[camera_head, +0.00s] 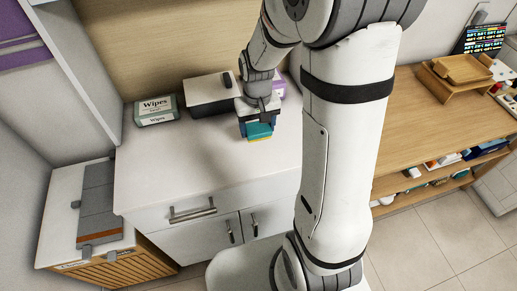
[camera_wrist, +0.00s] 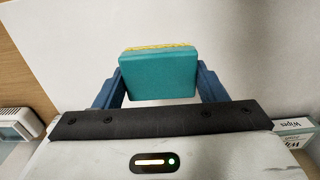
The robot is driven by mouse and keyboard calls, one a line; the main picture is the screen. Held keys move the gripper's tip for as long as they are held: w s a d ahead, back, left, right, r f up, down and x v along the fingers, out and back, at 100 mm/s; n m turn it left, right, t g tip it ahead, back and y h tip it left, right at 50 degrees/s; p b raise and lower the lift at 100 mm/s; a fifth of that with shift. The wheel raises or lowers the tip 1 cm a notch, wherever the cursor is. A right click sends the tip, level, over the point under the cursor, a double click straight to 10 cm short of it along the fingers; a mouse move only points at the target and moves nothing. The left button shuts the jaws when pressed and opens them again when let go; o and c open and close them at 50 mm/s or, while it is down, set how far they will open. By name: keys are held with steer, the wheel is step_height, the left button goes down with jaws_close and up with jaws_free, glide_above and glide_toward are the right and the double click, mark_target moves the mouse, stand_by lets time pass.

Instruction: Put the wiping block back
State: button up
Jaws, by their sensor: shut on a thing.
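The wiping block (camera_head: 259,131) is teal with a yellow layer along one face. It is between the jaws of my gripper (camera_head: 258,122), over the white vanity top in the head view. In the wrist view the teal block (camera_wrist: 158,75) sits between the two blue fingers of my gripper (camera_wrist: 158,88), which is shut on it. The yellow layer shows along its far edge. I cannot tell whether the block touches the white top (camera_head: 185,165) or is held just above it.
A Wipes box (camera_head: 156,110) stands at the back left of the top. The front and left of the top are clear. A wooden shelf unit (camera_head: 440,115) is at right.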

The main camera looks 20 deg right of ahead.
mark_target(258, 150)
step_height(258, 150, down, 8)
steer(key=shift+r, duration=0.1)
stand_by(0.4)
steer(key=o, duration=1)
steer(key=shift+c, duration=0.2)
